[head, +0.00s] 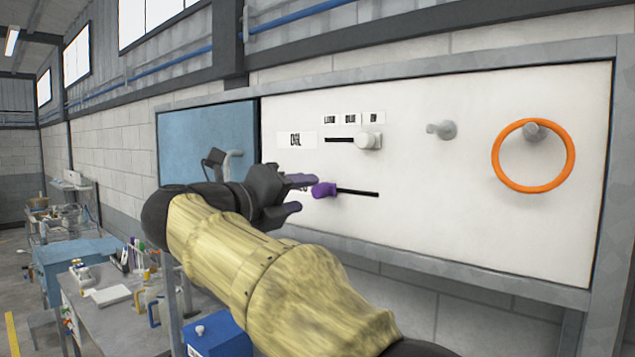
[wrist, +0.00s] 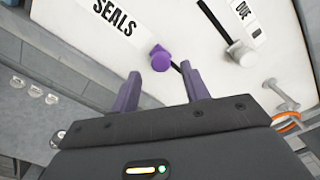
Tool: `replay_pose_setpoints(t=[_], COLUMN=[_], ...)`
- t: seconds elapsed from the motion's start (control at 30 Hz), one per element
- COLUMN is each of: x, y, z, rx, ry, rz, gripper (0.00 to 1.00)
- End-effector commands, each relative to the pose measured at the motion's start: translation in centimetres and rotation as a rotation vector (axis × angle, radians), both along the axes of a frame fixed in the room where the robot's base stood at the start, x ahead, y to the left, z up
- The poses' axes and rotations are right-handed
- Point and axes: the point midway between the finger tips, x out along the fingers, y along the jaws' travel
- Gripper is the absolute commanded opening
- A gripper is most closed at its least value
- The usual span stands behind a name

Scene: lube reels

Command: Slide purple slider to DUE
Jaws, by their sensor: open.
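The purple slider knob (head: 323,190) sits at the left end of its black horizontal slot (head: 357,193) on the white panel. In the wrist view the purple slider (wrist: 160,58) lies just beyond my fingertips, roughly between them. My gripper (head: 305,193) is open at the panel's left part, its fingers pointing toward the knob; in the wrist view its fingers (wrist: 162,82) are apart with nothing between them. I cannot tell from these views whether a finger touches the knob.
Above is a white slider (head: 369,141) with small labels (head: 350,119) and an OIL label (head: 296,140). To the right are a grey peg (head: 441,130) and an orange ring (head: 534,156) on another peg. A blue door (head: 205,138) with a handle stands left.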

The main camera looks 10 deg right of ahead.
Motion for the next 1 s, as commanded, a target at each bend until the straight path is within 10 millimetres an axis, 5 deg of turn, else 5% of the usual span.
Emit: replay_pose_setpoints(t=[0.3, 0.67, 0.9, 1.0], x=[2.8, 3.2, 3.2, 3.2], y=[-3.9, -4.4, -4.4, -4.3], z=[0.2, 0.0, 0.0, 0.0], rx=[-0.001, 0.000, 0.000, 0.000], ry=[0.001, 0.000, 0.000, 0.000], rz=[-0.001, 0.000, 0.000, 0.000], gripper=[0.46, 0.46, 0.01, 0.00])
